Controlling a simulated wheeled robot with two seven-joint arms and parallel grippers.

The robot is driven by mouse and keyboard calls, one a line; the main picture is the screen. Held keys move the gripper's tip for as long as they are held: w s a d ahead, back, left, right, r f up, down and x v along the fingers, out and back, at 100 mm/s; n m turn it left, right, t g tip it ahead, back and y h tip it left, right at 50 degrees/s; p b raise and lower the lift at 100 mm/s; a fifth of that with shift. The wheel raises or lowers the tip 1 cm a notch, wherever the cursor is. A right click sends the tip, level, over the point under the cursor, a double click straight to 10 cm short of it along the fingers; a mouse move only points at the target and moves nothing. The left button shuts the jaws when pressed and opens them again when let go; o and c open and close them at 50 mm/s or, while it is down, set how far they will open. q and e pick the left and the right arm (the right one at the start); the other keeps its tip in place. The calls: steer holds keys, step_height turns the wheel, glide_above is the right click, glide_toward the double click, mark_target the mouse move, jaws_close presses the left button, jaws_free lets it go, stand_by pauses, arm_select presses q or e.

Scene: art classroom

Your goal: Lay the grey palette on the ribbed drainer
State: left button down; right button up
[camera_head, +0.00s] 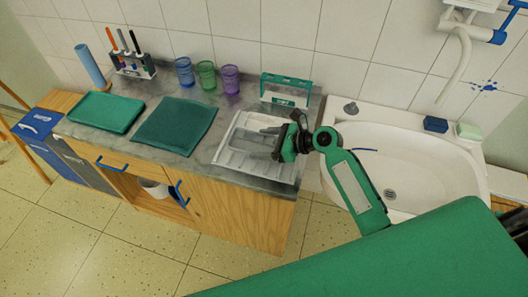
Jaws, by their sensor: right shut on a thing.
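The ribbed drainer (232,158) is a pale tray on the counter, left of the sink. The grey palette (252,141) is a flat grey piece over the drainer's middle; I cannot tell whether it touches the ribs. My right gripper (281,147) reaches in from the right and is shut on the palette's right side, hiding that edge. My left gripper is not in view.
A green-framed rack (286,88) stands behind the drainer. A dark teal cloth (174,124) and a green tray (106,112) lie to the left. Several coloured cups (207,75) stand along the wall. The white sink (420,165) is at right.

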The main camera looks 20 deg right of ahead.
steer(key=shift+f, duration=2.3)
steer(key=shift+f, duration=0.15)
steer(key=o, duration=1)
steer(key=shift+s+d, duration=0.1)
steer(key=b+v, duration=0.1)
steer(key=v, duration=1.1)
